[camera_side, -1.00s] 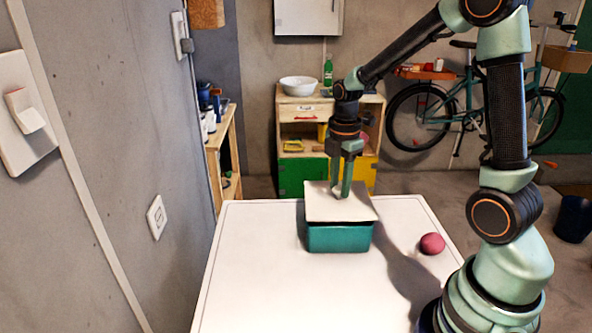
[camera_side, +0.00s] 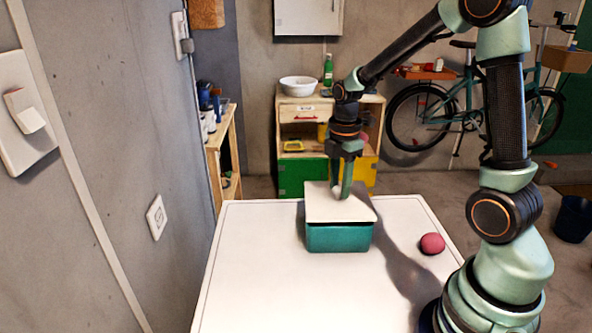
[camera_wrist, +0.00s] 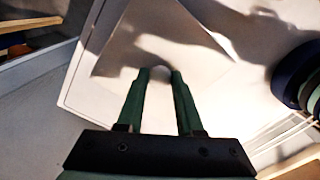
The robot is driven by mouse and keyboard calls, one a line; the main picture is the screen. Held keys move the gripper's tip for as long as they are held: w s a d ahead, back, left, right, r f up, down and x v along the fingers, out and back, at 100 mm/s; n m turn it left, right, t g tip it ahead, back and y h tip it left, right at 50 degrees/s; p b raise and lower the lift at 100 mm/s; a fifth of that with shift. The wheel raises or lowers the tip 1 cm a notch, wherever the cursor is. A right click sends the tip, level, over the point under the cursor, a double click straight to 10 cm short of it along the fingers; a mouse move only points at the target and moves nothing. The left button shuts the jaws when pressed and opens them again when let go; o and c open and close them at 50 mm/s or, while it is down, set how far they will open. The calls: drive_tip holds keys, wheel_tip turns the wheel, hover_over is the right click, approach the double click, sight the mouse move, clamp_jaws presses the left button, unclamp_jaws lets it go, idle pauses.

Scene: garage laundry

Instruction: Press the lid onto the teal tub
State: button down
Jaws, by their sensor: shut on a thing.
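The teal tub (camera_side: 338,238) stands on the white table in the side view. The cream square lid (camera_side: 325,212) lies over its top, with a dark line between the lid's front edge and the tub's rim. I cannot tell if the lid is seated all round. My gripper (camera_side: 342,193) points down at the middle of the lid, shut on its small pale knob (camera_side: 336,191). In the wrist view, my gripper's fingertips (camera_wrist: 160,74) stand either side of the knob over the pale lid (camera_wrist: 195,62). The tub is hidden there.
A dark pink ball (camera_side: 432,244) lies on the white table (camera_side: 260,270), right of the tub. The table is clear in front and to the left. A wooden cabinet with a white bowl (camera_side: 299,86) stands behind, and a bicycle leans by the back wall.

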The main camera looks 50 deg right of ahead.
drive_tip(key=shift+f, duration=0.65)
idle(1.3)
unclamp_jaws()
idle(0.5)
drive_tip(key=shift+r, duration=3.5)
